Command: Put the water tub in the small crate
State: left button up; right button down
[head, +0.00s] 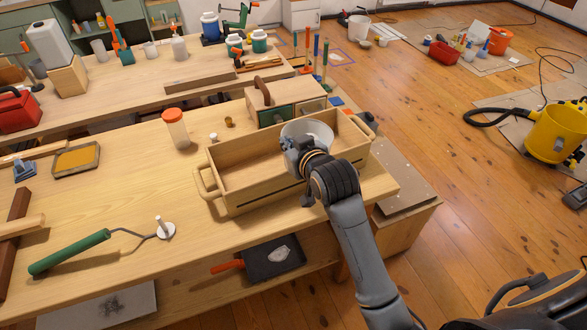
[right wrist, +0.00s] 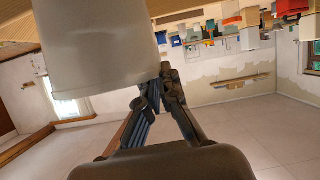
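The small crate (head: 245,203) is a long open wooden box with end handles, standing on the near workbench. The water tub (head: 314,129) is whitish and round, and it shows over the crate's right half. My right gripper (head: 292,147) is at the tub's near left side. In the right wrist view my fingers (right wrist: 160,88) are closed together at the rim of the tub (right wrist: 98,45). How far the tub's base is from the crate floor is hidden. My left gripper is in no view.
A wooden toolbox (head: 285,114) stands just behind the crate. An orange-lidded jar (head: 176,128) stands behind its left end. A green-handled roller (head: 70,252) lies at the front left. The bench top left of the crate is mostly clear.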

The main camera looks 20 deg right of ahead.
jog(key=w+d+f+b, duration=0.1)
jog(key=w+d+b, duration=0.1)
jog(key=w, duration=0.8)
notch_tip(320, 180, down, 10)
jog(key=shift+w+a+p, duration=0.15)
jog(key=shift+p, duration=0.25)
jog(key=shift+f, duration=0.1)
jog(key=c, duration=2)
grip_release()
jog(key=shift+f, duration=0.2)
jog(key=o, duration=0.5)
jog(key=shift+r, duration=0.1)
jog(key=v, duration=1.2)
